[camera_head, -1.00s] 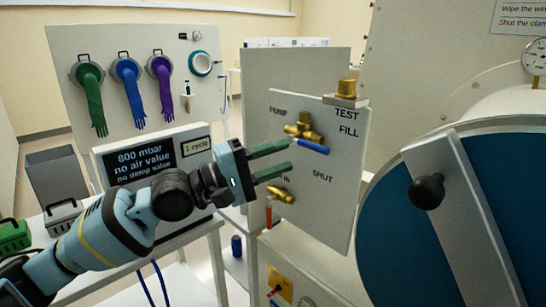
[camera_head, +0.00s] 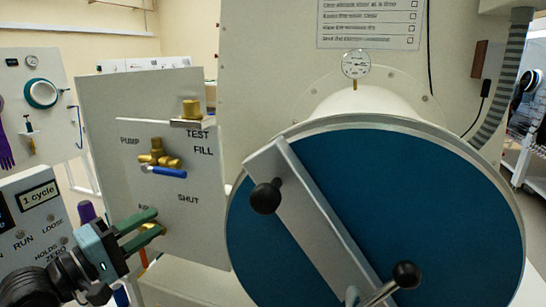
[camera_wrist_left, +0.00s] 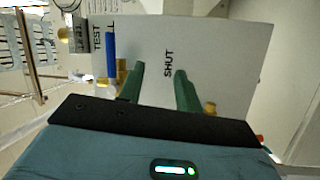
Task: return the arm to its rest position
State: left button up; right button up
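My left gripper (camera_head: 157,222) is at the lower left of the head view, in front of the lower left of the grey valve panel (camera_head: 185,225). Its two green fingers are apart with nothing between them. The left wrist view also shows the open fingers (camera_wrist_left: 158,78), with the panel and its SHUT label beyond. The brass valve (camera_head: 155,155) with a blue lever (camera_head: 166,172) is above the fingers in the head view, apart from them. The fingers hide part of the panel near its lower labels. My right gripper is not in view.
A large round blue door (camera_head: 380,170) with a grey clamp bar (camera_head: 310,215) and black knobs (camera_head: 265,197) fills the right side. A dial gauge (camera_head: 356,64) is above it. A display box (camera_head: 38,215) stands left of the panel. A glove board (camera_head: 45,120) is behind.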

pick_arm(q)
jog(key=s+d+f+m+g+y, duration=0.1)
jog(key=s+f+m+y, duration=0.35)
jog(key=f, duration=1.05)
jog(key=s+d+f+g+y, duration=0.15)
jog(key=s+f, duration=0.55)
jog(key=f, duration=0.8)
jog(key=s+d+f+m+g+y, duration=0.1)
jog(key=s+f+m+g, duration=0.1)
jog(key=s+f, duration=0.5)
jog(key=s+d+f+m+g+y+p, duration=0.1)
jog(key=s+f+m, duration=0.3)
jog(key=s+f, duration=0.4)
jog(key=s+g+y, duration=0.1)
jog(key=s, duration=0.6)
jog(key=shift+d+f, duration=0.2)
jog(key=shift+d, duration=0.15)
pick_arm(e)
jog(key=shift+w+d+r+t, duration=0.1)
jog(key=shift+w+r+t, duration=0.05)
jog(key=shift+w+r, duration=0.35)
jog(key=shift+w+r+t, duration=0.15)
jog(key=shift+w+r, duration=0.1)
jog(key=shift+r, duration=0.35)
pick_arm(q)
jog(key=shift+y, duration=0.3)
